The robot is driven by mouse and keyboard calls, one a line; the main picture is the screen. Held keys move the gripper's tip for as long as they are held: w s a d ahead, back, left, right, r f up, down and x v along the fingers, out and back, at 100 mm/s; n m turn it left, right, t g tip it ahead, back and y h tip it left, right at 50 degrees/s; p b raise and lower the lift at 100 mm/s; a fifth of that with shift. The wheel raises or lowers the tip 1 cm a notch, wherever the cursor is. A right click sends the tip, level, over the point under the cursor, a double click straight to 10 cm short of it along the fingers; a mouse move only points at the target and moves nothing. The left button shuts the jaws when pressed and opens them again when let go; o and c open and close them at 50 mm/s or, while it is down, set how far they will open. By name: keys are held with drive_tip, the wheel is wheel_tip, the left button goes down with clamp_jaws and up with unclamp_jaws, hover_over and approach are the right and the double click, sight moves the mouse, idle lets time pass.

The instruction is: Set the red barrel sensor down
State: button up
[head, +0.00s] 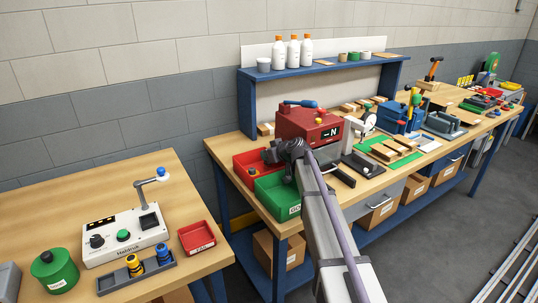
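My arm reaches over the long workbench, and my gripper (276,153) is over or just behind the edge between a red bin (240,160) and a green bin (277,200). The gripper is dark and small, so I cannot tell whether its fingers are open or shut. I cannot make out a red barrel sensor with certainty. A small orange-yellow item (252,171) shows at the red bin, too small to identify.
A white tester box (126,237) with a lamp arm (146,188), a small red tray (197,238) and a green canister (55,271) stand on the near table. A red machine (300,122) stands behind my gripper. A gap separates the two tables.

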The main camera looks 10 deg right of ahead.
drive_tip(key=o, duration=0.9)
drive_tip(key=shift+o, duration=0.2)
drive_tip(key=shift+r+p, duration=0.35)
drive_tip(key=shift+p, duration=0.1)
drive_tip(key=shift+r+p, duration=0.7)
drive_tip(key=p+v, duration=0.4)
drive_tip(key=v, duration=0.7)
drive_tip(key=shift+s+d+f+p, duration=0.2)
drive_tip(key=shift+s+d+p, duration=0.1)
drive_tip(key=shift+s+p, duration=0.15)
